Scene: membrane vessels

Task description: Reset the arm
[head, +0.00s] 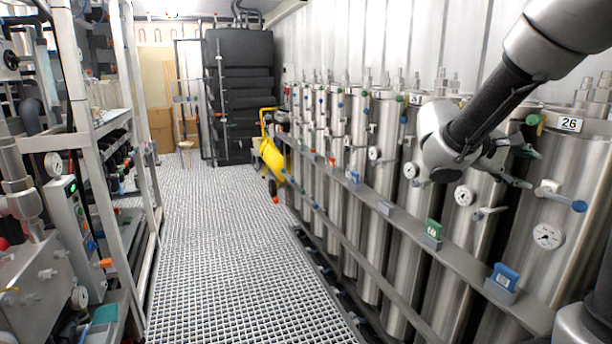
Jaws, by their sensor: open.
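My arm (492,103) comes in from the upper right, and its wrist (440,140) hangs in front of the steel vessels. My gripper (519,166) points right, toward the vessel labelled 26 (550,250). Its two dark fingers look spread apart, with nothing seen between them. The wrist partly hides the gripper's base. I cannot tell from this one view how far the fingers are from the vessels and their valves.
A row of upright steel vessels with gauges (548,236) and valve handles (578,205) lines the right side, behind a metal rail (400,217). A white rack (100,130) stands left. The grated floor (225,250) between is clear. A yellow machine (271,157) stands farther back.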

